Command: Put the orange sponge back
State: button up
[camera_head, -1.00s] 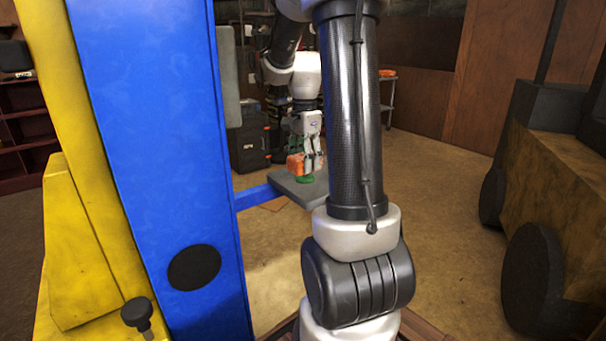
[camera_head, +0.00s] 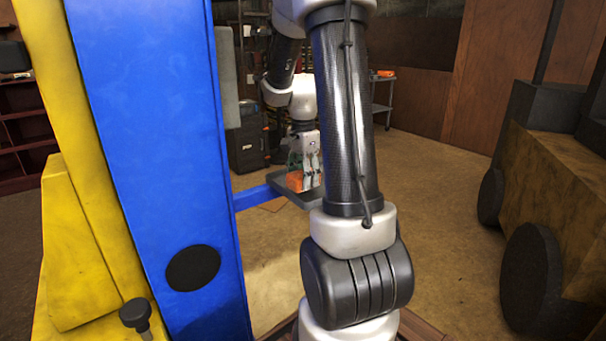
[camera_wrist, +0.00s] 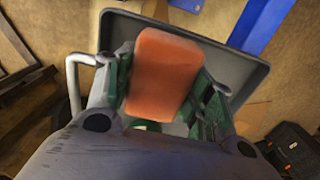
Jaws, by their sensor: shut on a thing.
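The orange sponge (camera_head: 295,182) is between the fingers of my gripper (camera_head: 306,184), low over a dark grey tray (camera_head: 279,181) on a blue arm. In the wrist view the sponge (camera_wrist: 162,72) fills the space between the fingertips of my gripper (camera_wrist: 164,90), which is shut on it. The tray (camera_wrist: 236,68) lies beneath, its rim visible around the sponge. A small green thing (camera_wrist: 143,125) shows partly below the sponge. Whether the sponge touches the tray cannot be told.
A blue post (camera_head: 160,150) and a yellow frame (camera_head: 75,240) stand at the left. A large wheeled machine (camera_head: 560,220) stands at the right. A black case (camera_wrist: 297,150) is on the floor near the tray. A cart (camera_head: 382,105) stands at the back.

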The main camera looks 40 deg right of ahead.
aim_at(302, 173)
jog(key=o, duration=1)
jog(key=shift+c, duration=0.2)
jog(key=shift+r, duration=0.1)
notch_tip(302, 173, up, 13)
jog(key=s+a+n+t, duration=0.4)
jog(key=s+a+n, duration=1.1)
jog(key=s+n, duration=0.2)
jog(key=shift+a+n, duration=0.25)
jog(key=shift+n, duration=0.55)
